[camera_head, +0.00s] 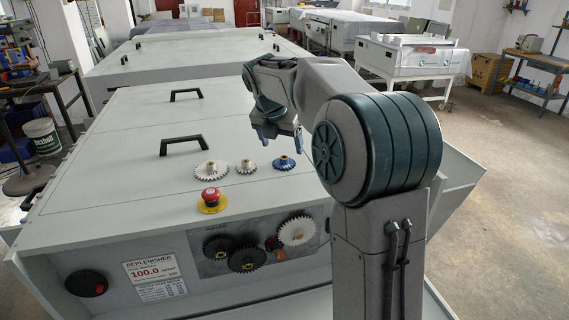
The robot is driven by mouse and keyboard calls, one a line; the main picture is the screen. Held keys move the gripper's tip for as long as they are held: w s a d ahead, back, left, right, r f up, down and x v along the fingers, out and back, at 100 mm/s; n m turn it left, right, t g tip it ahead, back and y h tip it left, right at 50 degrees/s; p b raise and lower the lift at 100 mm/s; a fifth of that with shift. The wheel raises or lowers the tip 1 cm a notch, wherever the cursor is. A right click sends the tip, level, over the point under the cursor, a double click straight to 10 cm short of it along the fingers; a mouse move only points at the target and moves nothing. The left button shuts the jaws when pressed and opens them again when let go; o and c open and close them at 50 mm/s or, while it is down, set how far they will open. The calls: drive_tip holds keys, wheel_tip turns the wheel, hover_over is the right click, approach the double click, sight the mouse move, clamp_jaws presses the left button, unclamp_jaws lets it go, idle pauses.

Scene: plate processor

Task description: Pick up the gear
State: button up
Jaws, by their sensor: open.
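Three loose gears lie in a row on the grey machine top: a larger white gear (211,170) at the left, a smaller pale gear (246,167) in the middle and a blue gear (284,163) at the right. Each has a brass-coloured hub standing up from its centre. My gripper (281,139) is open, with its fingers pointing down. In the picture it appears just above the blue gear, apart from it, and nothing shows between the fingers. The exact height of the gap cannot be told.
A red emergency button (209,196) on a yellow base stands in front of the gears. Black handles (184,146) rise from the machine top (110,165). The front panel carries black gears (247,258) and a white gear (297,230). The top left of the gears is mostly clear.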

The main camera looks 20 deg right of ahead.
sight(283, 166)
drive_tip(key=shift+p+x, duration=0.3)
drive_tip(key=shift+x, duration=2.45)
drive_tip(key=shift+a, duration=0.15)
drive_tip(key=c, duration=1.1)
